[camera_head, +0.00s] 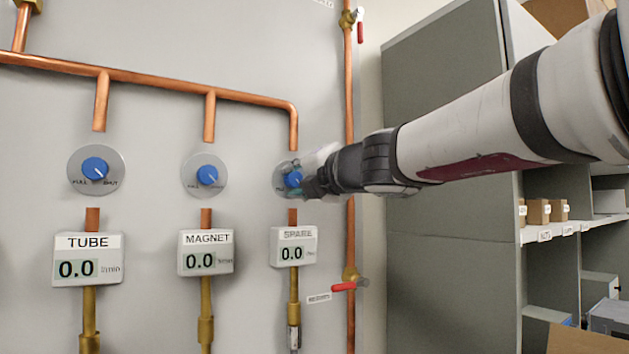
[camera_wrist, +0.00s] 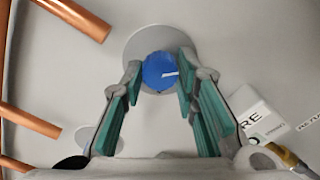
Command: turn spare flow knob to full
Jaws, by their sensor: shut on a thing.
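The spare flow knob (camera_head: 293,179) is blue, on a round grey dial plate above the meter labelled SPARE (camera_head: 294,247), which reads 0.0. In the wrist view the knob (camera_wrist: 160,71) lies between my gripper's (camera_wrist: 160,75) teal-padded fingers, with its white pointer line toward the right of that picture. My gripper (camera_head: 300,178) is shut on the knob, reaching in from the right in the head view. The dial's lettering is mostly hidden behind my fingers in the head view.
The TUBE knob (camera_head: 95,169) and MAGNET knob (camera_head: 207,175) sit to the left, their meters reading 0.0. Copper pipes (camera_head: 160,82) run across the panel. A red-handled valve (camera_head: 349,285) is below right. A grey cabinet (camera_head: 440,150) and shelves (camera_head: 565,230) stand at right.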

